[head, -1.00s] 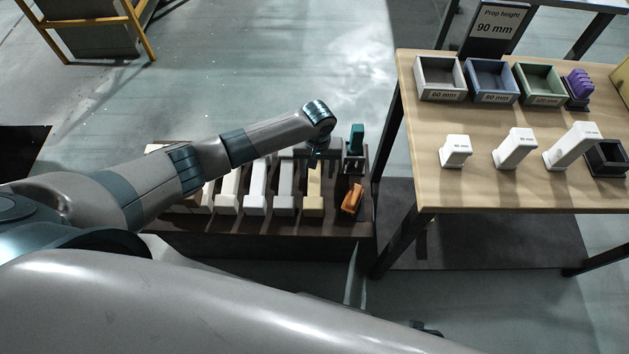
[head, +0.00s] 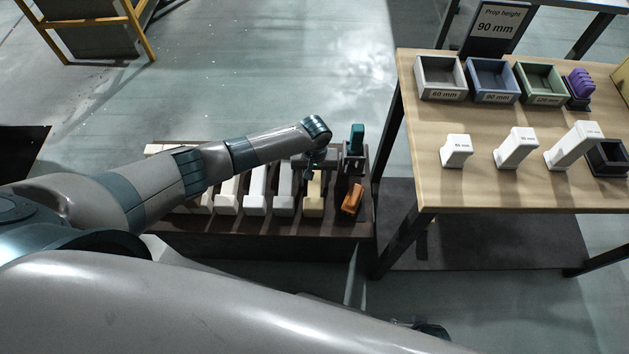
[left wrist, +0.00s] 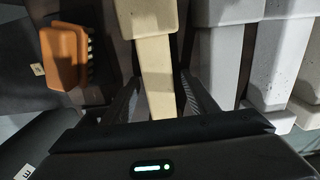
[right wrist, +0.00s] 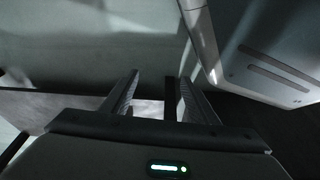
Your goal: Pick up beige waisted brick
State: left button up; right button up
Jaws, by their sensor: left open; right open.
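The beige waisted brick (head: 314,205) stands in the row on the dark low car, between a grey-white brick and an orange brush. In the left wrist view the beige brick (left wrist: 155,62) runs down between the two fingers. My left gripper (left wrist: 160,88) is open, with one finger on each side of the brick; I cannot tell whether either touches it. In the head view my left gripper (head: 313,172) is over the brick, partly hidden by my wrist. My right gripper (right wrist: 153,90) is open, with no object seen held between its fingers.
Several white and grey bricks, such as one grey-white brick (head: 285,203), stand close to the left. The orange brush (head: 352,198) and a teal-topped item (head: 356,140) are to the right. A wooden table (head: 450,190) with bins and white blocks stands farther right.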

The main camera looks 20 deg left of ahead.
aim_at(315, 179)
pick_arm(q)
grip_shut()
jog(key=shift+r, duration=0.1)
pick_arm(e)
jog(key=shift+s+d+f, duration=0.1)
jog(key=shift+s+f, duration=0.2)
jog(key=shift+s, duration=0.4)
jog(key=shift+w+r, duration=0.1)
pick_arm(q)
jog(key=shift+r, duration=0.55)
jog(key=r, duration=0.3)
jog(key=shift+s+d+r+p, duration=0.15)
jog(key=shift+d+p, duration=0.05)
jog(key=shift+p, duration=0.15)
jog(key=s+d+r+p, duration=0.1)
jog(key=s+d+r, duration=0.5)
jog(key=s, duration=0.3)
jog(key=shift+d+r, duration=0.25)
jog(key=shift+r, duration=0.05)
pick_arm(e)
jog(key=shift+w+a+t, duration=0.25)
jog(key=shift+a, duration=0.25)
jog(key=shift+w+a+t, duration=0.25)
jog(key=shift+a, duration=0.2)
jog(key=shift+d, duration=0.35)
